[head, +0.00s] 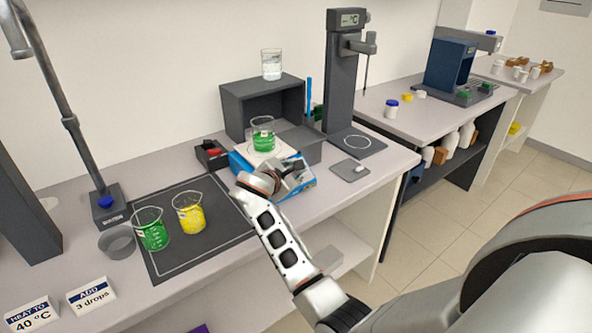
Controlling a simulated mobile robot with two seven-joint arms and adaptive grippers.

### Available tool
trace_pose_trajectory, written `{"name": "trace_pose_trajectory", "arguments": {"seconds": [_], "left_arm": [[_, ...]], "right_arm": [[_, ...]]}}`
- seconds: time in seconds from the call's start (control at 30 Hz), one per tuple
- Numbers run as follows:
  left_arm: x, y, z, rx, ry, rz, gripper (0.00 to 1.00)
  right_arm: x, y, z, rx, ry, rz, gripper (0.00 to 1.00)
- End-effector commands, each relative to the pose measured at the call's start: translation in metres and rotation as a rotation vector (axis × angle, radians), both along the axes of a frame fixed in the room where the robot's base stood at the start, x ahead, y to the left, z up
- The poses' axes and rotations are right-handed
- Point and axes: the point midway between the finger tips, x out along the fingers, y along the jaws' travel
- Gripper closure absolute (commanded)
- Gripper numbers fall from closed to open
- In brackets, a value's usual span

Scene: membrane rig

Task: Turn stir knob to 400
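A blue device with a white top plate (240,163), which looks like a stirrer, stands on the near bench in front of a dark open box. A beaker of green liquid (263,138) sits on its white top. My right gripper (290,176) is at the front of the blue device and covers much of its front face. The stir knob and any reading for it cannot be made out; they may be behind the gripper. The gripper's fingers are small and partly hidden, so their opening is unclear. My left gripper is not in view.
Beakers of green (152,232) and yellow liquid (190,215) stand on a dark mat (185,262) to the left. A grey bowl (117,242) is beside them. A tall dark stand (340,85) rises behind right. Cards (91,296) lie front left.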

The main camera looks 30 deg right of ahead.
Motion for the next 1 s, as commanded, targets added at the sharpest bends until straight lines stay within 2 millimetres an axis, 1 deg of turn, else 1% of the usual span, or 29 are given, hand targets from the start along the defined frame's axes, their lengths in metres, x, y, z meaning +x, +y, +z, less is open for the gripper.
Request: {"name": "trace_pose_trajectory", "arguments": {"seconds": [0.03, 0.33, 0.37, 0.4, 0.43, 0.77, 0.87, 1.0], "left_arm": [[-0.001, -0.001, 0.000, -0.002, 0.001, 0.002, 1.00], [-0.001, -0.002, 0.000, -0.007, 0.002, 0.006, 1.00], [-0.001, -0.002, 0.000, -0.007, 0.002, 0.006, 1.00], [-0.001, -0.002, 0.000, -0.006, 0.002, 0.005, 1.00], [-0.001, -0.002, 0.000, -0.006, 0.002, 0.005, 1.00], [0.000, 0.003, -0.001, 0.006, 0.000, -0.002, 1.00], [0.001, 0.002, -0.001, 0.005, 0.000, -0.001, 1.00], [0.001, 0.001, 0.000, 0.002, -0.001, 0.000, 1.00]], "right_arm": [[0.000, -0.002, 0.002, -0.003, -0.003, -0.005, 0.94], [0.000, -0.003, 0.003, -0.004, -0.004, -0.005, 0.94], [0.000, -0.003, 0.003, -0.004, -0.004, -0.005, 0.68], [0.000, -0.003, 0.003, -0.004, -0.004, -0.005, 0.57], [0.000, -0.002, 0.003, -0.004, -0.004, -0.005, 0.56], [0.000, 0.000, 0.002, -0.001, -0.002, -0.002, 0.56], [-0.004, 0.006, 0.004, 0.000, -0.003, -0.001, 0.56], [-0.015, 0.022, 0.011, 0.002, -0.003, -0.001, 0.56]]}}
